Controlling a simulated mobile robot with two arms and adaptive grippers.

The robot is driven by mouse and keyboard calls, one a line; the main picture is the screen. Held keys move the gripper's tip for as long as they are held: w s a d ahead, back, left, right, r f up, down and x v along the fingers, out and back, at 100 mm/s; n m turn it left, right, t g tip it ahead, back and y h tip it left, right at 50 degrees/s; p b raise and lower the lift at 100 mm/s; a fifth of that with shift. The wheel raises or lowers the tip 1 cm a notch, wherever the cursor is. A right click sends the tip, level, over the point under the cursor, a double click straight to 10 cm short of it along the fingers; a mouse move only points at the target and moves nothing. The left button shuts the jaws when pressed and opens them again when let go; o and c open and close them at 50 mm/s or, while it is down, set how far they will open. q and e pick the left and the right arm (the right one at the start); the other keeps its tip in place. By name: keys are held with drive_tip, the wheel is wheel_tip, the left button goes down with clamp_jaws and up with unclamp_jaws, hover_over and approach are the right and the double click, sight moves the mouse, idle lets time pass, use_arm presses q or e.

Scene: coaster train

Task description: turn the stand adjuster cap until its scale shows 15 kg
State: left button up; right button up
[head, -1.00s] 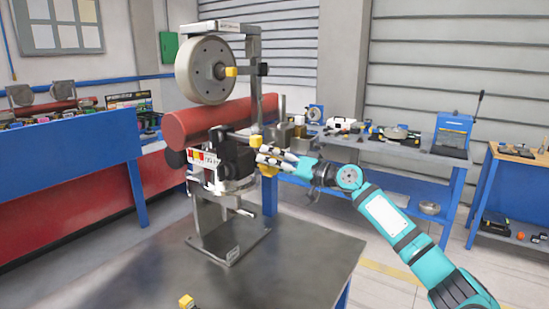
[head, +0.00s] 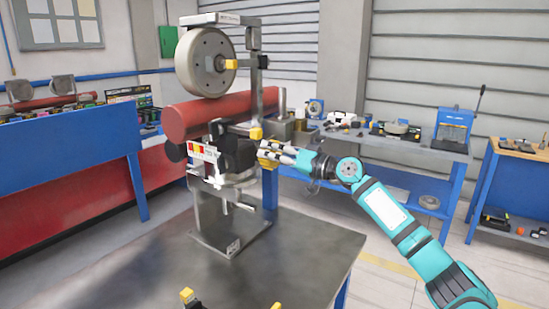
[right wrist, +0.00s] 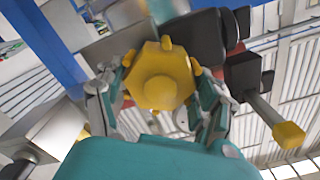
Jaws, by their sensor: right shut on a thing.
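The yellow adjuster cap (right wrist: 160,78) is a lobed knob that fills the middle of the right wrist view. My right gripper (right wrist: 160,92) is shut on it, with a finger on each side of its rim. In the head view my right gripper (head: 270,153) reaches the right side of the grey stand (head: 232,225), and its fingers mostly hide the cap. A label with red and yellow patches (head: 203,153) faces forward on the stand's black body. Its scale reading is too small to make out.
A grey wheel (head: 206,64) and a red cylinder (head: 190,118) stand above and behind the label. A yellow-ended bar (right wrist: 290,135) juts out beside the cap.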

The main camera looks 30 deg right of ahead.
drive_tip(key=n+b, duration=0.1)
drive_tip(key=b, duration=0.1)
drive_tip(key=n+b, duration=0.4)
drive_tip(key=shift+f+b, duration=0.25)
drive_tip(key=shift+b, duration=0.15)
drive_tip(key=shift+c, duration=0.2)
drive_tip(key=n+b, duration=0.2)
drive_tip(key=n, duration=0.1)
drive_tip(key=shift+n+b, duration=0.3)
drive_tip(key=shift+n, duration=0.1)
drive_tip(key=n+b, duration=0.2)
drive_tip(key=n, duration=0.2)
drive_tip(key=shift+r, duration=0.1)
drive_tip(key=shift+o, duration=0.2)
drive_tip(key=shift+a+n+b, duration=0.1)
drive_tip(key=shift+n+b, duration=0.6)
drive_tip(key=shift+n, duration=1.8)
drive_tip(key=o, duration=1.1)
drive_tip(key=shift+r, duration=0.1)
drive_tip(key=shift+o, duration=0.2)
drive_tip(key=shift+s, duration=0.15)
